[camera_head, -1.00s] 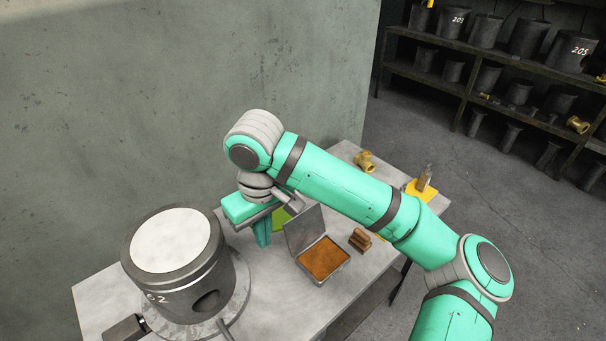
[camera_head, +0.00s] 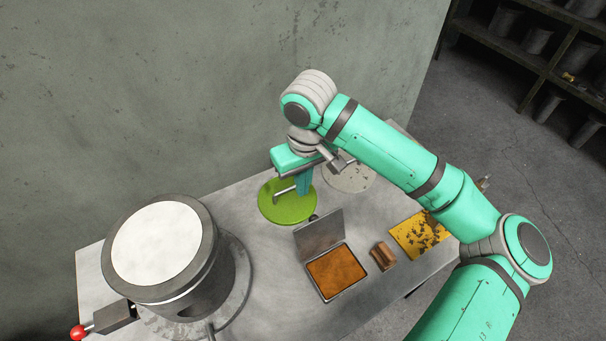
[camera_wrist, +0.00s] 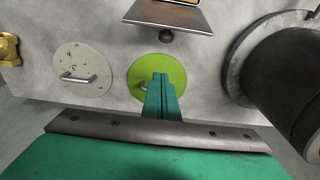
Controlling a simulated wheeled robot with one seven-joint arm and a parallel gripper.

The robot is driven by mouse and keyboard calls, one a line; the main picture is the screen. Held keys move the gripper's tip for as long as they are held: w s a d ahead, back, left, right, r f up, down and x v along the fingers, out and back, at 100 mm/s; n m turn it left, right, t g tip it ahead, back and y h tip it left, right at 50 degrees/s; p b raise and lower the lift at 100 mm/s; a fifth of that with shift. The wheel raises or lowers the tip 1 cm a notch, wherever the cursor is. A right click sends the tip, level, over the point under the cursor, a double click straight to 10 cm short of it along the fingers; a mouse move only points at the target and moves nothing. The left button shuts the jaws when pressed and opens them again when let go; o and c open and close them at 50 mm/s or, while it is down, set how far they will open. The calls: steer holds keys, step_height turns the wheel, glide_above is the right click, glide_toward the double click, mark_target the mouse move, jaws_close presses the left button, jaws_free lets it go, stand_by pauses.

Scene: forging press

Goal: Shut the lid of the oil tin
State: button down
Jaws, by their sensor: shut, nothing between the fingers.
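The oil tin (camera_head: 337,272) is a shallow square tin with an orange-brown inside, on the table in the head view. Its grey lid (camera_head: 319,231) stands raised at the tin's back edge, clearly open. In the wrist view the lid (camera_wrist: 166,17) shows at the top edge, with a dark round knob (camera_wrist: 166,37) by it and a sliver of the tin's inside above. My gripper (camera_head: 304,192) is shut and empty, behind the lid and over the green disc; its fingers (camera_wrist: 161,80) point towards the lid in the wrist view. It is apart from the lid.
A green disc with a handle (camera_head: 279,208) and a grey disc (camera_wrist: 83,72) lie behind the tin. Brown blocks (camera_head: 383,256) and a worn yellow plate (camera_head: 420,236) are at right. A large dark cylinder (camera_head: 178,258) stands left. Bare table (camera_head: 270,283) lies between cylinder and tin.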

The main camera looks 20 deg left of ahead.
mark_target(318, 231)
steer(key=shift+s+d+f, duration=0.35)
steer(key=shift+d+f, duration=0.15)
steer(key=shift+f, duration=0.15)
steer(key=shift+s+d+f, duration=0.4)
steer(key=shift+d+f, duration=0.05)
steer(key=shift+f, duration=0.25)
steer(key=shift+s+d+f, duration=0.35)
steer(key=shift+d+f, duration=0.15)
steer(key=shift+f, duration=0.15)
